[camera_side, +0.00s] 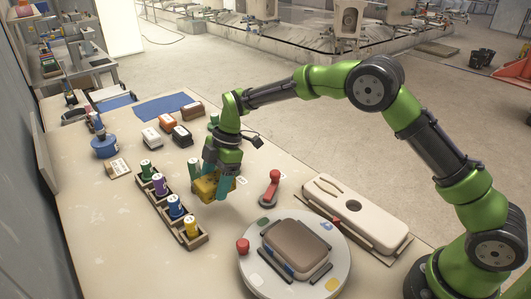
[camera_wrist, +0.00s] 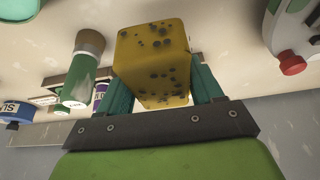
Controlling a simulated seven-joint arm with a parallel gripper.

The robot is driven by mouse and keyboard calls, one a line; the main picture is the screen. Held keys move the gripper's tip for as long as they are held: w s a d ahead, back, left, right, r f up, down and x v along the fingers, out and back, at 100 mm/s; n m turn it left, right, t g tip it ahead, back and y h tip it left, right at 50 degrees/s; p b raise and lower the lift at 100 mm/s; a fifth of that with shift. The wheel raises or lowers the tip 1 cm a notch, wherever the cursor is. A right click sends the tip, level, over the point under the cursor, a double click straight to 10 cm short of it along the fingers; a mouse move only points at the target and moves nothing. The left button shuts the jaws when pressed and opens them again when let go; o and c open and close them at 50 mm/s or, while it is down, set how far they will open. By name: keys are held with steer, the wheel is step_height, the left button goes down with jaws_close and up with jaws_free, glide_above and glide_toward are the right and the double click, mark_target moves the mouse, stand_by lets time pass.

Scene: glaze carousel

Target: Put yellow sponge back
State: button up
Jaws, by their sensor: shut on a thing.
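The yellow sponge (camera_side: 207,188) is held between the teal fingers of my gripper (camera_side: 208,184) in the side view. It appears above the table, to the right of the bottle rack. In the wrist view the sponge (camera_wrist: 155,62) fills the space between the two fingers (camera_wrist: 160,88), its face dotted with dark pores. My gripper is shut on it. The side view does not show clearly how high the sponge is above the table.
A wooden rack (camera_side: 167,214) of several colored bottles stands left of my gripper. A red-handled lever (camera_side: 272,186) and a round turntable (camera_side: 293,262) with a tan block (camera_side: 296,246) are to the right. Orange, white and black blocks (camera_side: 167,122) sit behind. A beige case (camera_side: 352,207) lies further right.

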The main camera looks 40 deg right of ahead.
mark_target(214, 211)
steer(key=shift+f, duration=3)
steer(key=shift+f, duration=0.15)
steer(key=o, duration=1)
